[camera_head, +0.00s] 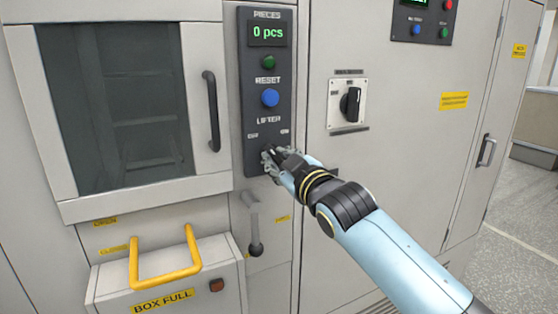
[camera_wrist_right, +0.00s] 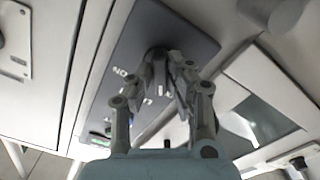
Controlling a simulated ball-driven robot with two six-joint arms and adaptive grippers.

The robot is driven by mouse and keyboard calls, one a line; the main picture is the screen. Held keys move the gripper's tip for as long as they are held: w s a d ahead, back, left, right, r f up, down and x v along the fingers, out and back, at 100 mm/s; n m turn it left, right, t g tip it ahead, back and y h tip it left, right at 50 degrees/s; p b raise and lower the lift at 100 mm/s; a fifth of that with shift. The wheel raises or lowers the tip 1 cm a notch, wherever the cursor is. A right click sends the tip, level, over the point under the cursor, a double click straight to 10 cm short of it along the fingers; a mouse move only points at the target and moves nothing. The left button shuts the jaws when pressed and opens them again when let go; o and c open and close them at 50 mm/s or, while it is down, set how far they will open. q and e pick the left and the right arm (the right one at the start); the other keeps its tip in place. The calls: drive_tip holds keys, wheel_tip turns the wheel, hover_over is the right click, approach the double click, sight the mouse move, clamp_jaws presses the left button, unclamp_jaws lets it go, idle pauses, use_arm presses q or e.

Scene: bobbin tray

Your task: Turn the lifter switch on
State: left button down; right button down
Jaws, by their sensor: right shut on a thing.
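The dark control panel (camera_head: 247,105) stands upright on the grey machine, with a LIFTER label and small OFF and ON marks near its lower end. My right gripper (camera_head: 271,155) is at the panel's bottom, just below these marks. In the right wrist view its fingers (camera_wrist_right: 167,68) are closed around a dark round knob (camera_wrist_right: 156,51), the lifter switch. The fingers hide most of the switch, so I cannot tell which mark it points to. My left gripper is not in view.
Above the label are a blue RESET button (camera_head: 270,97), a green button (camera_head: 268,62) and a "0 pcs" display (camera_head: 268,33). A black rotary switch (camera_head: 351,104) is to the right. A lever (camera_head: 255,230) hangs below. A yellow-handled BOX FULL box (camera_head: 220,268) juts out lower left.

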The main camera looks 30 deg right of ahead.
drive_tip(key=m+b, duration=0.1)
drive_tip(key=m, duration=0.3)
drive_tip(key=shift+f, duration=0.1)
drive_tip(key=m, duration=0.4)
drive_tip(key=shift+b, duration=0.3)
drive_tip(key=m+b, duration=0.1)
drive_tip(key=m, duration=0.5)
drive_tip(key=shift+a+m, duration=0.1)
drive_tip(key=shift+m, duration=0.3)
drive_tip(key=c, duration=1.3)
unclamp_jaws()
drive_tip(key=shift+s, duration=0.15)
drive_tip(key=s, duration=1.1)
drive_tip(key=shift+s+a, duration=0.35)
